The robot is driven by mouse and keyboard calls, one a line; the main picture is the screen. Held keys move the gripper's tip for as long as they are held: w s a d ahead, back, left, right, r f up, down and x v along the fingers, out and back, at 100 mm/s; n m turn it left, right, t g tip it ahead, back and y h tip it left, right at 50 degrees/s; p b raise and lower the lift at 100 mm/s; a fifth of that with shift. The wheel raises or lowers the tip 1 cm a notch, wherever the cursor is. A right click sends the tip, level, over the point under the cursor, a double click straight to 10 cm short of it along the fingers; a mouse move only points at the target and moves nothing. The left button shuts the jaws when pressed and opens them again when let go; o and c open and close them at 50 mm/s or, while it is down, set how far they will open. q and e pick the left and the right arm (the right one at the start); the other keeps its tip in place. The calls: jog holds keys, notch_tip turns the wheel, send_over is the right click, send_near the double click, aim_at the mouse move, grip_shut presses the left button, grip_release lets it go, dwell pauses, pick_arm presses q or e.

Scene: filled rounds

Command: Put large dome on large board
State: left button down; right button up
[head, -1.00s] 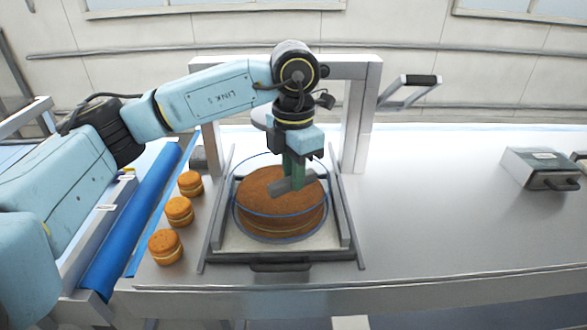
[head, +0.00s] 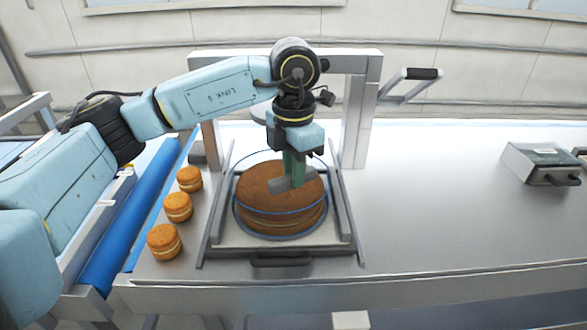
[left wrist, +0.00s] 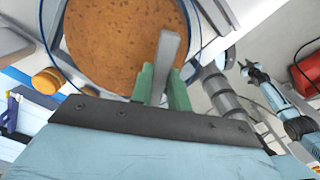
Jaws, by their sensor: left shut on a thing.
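The large dome is a clear cover with a thin blue rim (head: 281,237) and a grey bar handle (left wrist: 168,62) on top. My left gripper (head: 291,172) is shut on this handle, its green fingers on either side of it. The dome surrounds a round brown cake (head: 262,181), which shows through it in the head and left wrist views. The large board seems to be the round base under the cake, mostly hidden; I cannot tell whether the dome's rim touches it.
The cake stands in a grey frame (head: 346,215) with side rails. A grey arch (head: 362,110) stands behind it. Several small filled rounds (head: 178,207) line the left side. A metal box (head: 541,163) stands far right. The steel table between is clear.

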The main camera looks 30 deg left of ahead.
pick_arm(q)
jog(key=shift+f, duration=0.2)
dwell(0.4)
jog(key=c, duration=0.8)
grip_release()
jog(key=shift+o, duration=0.2)
jog(key=shift+r+p, duration=2.05)
jog(key=shift+r, duration=1.5)
jog(key=shift+f, duration=0.1)
